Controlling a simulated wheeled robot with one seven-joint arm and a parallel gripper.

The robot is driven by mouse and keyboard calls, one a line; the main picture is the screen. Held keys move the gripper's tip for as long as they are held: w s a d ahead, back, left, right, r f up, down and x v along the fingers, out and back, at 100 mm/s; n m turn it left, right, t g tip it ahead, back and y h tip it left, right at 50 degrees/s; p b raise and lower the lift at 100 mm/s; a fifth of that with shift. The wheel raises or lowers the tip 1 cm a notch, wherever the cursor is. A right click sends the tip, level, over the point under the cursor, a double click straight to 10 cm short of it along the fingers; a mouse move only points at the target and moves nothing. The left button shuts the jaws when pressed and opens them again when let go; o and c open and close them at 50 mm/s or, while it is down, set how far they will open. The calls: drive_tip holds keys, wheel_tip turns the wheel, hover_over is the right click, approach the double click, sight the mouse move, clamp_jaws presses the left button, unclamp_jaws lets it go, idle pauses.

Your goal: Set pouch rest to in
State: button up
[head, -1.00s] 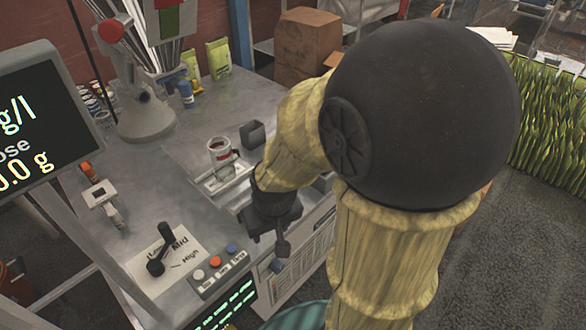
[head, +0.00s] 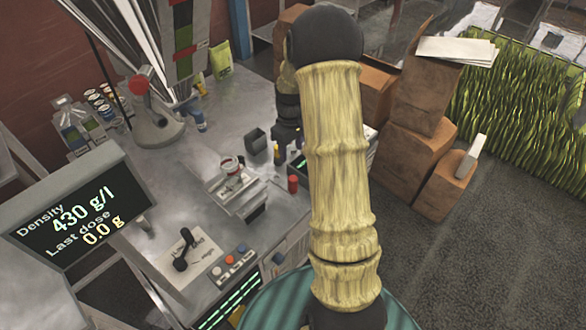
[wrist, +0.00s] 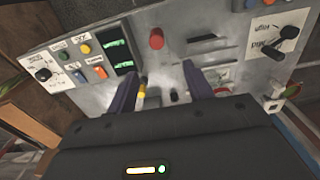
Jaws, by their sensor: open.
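No part is readably labelled as the pouch rest. A metal slide-like tray (head: 252,203) with a white plate and a small white-and-red cup (head: 229,164) sits at the front edge of the bench, and may be it. My gripper (wrist: 160,80) is open and empty, its two dark purple fingers pointing at the bench. Between and beyond the fingers in the wrist view are a yellow piece (wrist: 142,90), a small black knob (wrist: 173,97) and a red cylinder (wrist: 157,38). In the head view my arm partly hides the gripper, which is right of the dark bin.
The red cylinder (head: 293,184) stands right of the tray. Cardboard boxes (head: 420,110) stand right of my arm. Floor at the lower right is clear.

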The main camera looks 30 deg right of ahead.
sight(293, 178)
drive_tip(key=shift+w+d, duration=0.25)
drive_tip(key=shift+d, duration=0.15)
wheel_tip(293, 178, down, 17)
drive_tip(key=shift+f+p, duration=0.15)
drive_tip(key=shift+p, duration=0.45)
clamp_jaws()
